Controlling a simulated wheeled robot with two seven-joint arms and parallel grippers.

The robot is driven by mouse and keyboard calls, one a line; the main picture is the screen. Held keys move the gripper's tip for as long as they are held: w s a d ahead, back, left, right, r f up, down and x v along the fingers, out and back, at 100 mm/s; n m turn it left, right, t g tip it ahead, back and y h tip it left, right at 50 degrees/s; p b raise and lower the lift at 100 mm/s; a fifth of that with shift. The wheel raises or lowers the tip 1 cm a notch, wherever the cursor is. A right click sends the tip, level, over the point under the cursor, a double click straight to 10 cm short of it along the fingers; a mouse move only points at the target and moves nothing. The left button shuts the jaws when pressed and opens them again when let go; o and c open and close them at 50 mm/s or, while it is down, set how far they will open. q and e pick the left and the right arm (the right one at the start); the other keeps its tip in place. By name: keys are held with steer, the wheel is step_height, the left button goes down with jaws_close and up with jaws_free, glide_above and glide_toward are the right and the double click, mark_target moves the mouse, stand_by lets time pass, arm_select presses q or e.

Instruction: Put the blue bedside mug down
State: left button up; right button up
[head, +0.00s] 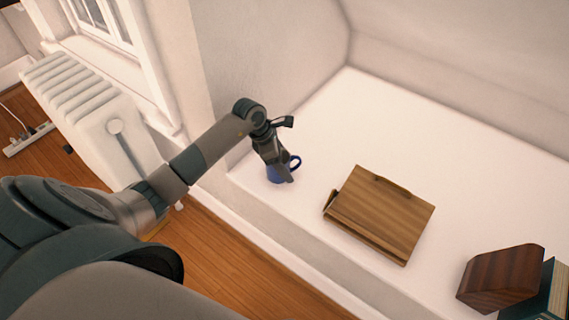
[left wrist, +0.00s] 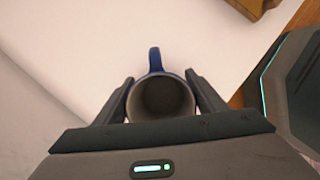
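The blue mug (head: 273,177) is at the left end of the white ledge (head: 320,135), its handle pointing right in the head view. In the left wrist view the mug (left wrist: 160,100) is seen from above, with a pale, empty-looking inside and the blue handle at the top. My left gripper (head: 283,170) has one finger on each side of the mug, close against its wall, and appears shut on it. The mug looks upright and at or just above the ledge; its base contact is hidden. My right gripper is in neither view.
A wooden clipboard-like stand (head: 380,212) lies right of the mug. A dark wooden block (head: 502,278) and books (head: 550,293) are at the lower right. The wall (head: 245,60) is close behind my left arm. The ledge behind the stand is clear.

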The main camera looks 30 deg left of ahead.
arm_select(q)
steer(key=shift+o, duration=1.1)
steer(key=shift+r, duration=0.1)
steer(key=p+v, duration=0.1)
steer(key=v, duration=1.1)
